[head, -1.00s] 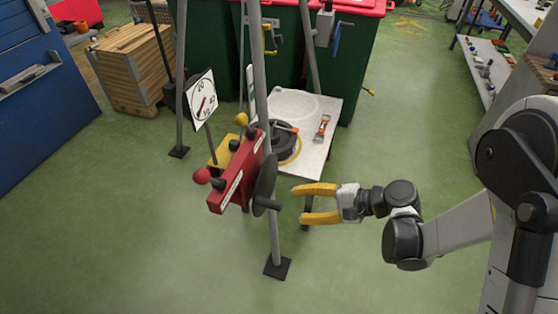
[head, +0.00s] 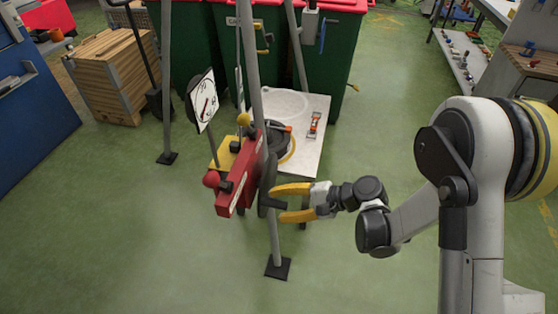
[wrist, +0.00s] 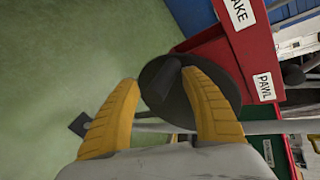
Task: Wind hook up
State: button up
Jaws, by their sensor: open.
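The red winch box (head: 238,185) is mounted on a grey stand leg, with a dark round crank disc (head: 266,182) on its right side. A dark handle (head: 276,205) sticks out of the disc toward my gripper (head: 278,203). My gripper is open, its yellow fingers above and below the handle's end. In the wrist view the disc (wrist: 208,98) lies past the fingertips and the handle (wrist: 166,84) shows between them; contact cannot be told. Labels on the red box read PAWL and what looks like BRAKE, partly cut off. I cannot make out the hook.
A red-knobbed lever (head: 211,179) and a yellow-knobbed lever (head: 243,119) are at the winch. A white dial (head: 206,102) stands behind. A pale table (head: 310,151) with a dark round object is beyond. Green floor (head: 350,280) is clear in front.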

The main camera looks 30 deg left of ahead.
grip_shut()
jog(key=shift+w+a+r+m+g+p, duration=0.1)
jog(key=shift+w+r+m+g+p, duration=0.1)
jog(key=shift+w+r+m+g, duration=0.3)
jog(key=shift+w+a+r+m+g+p, duration=0.15)
jog(key=shift+w+r+m+g, duration=0.1)
jog(key=shift+r+m+g, duration=0.4)
jog(key=shift+d+r, duration=0.1)
jog(key=shift+w+a+r+m+g+b, duration=0.25)
jog(key=shift+w+r+m+g+b, duration=0.1)
jog(key=shift+w+r+m+g, duration=0.55)
jog(key=shift+w, duration=0.1)
jog(key=shift+w+a+r+m+g, duration=0.15)
jog(key=shift+w+r+m+g, duration=0.15)
jog(key=shift+w+m+g, duration=0.25)
jog(key=shift+w+a+r+m+g, duration=0.1)
jog(key=shift+w+r+m+g, duration=0.2)
jog(key=shift+w+m, duration=0.4)
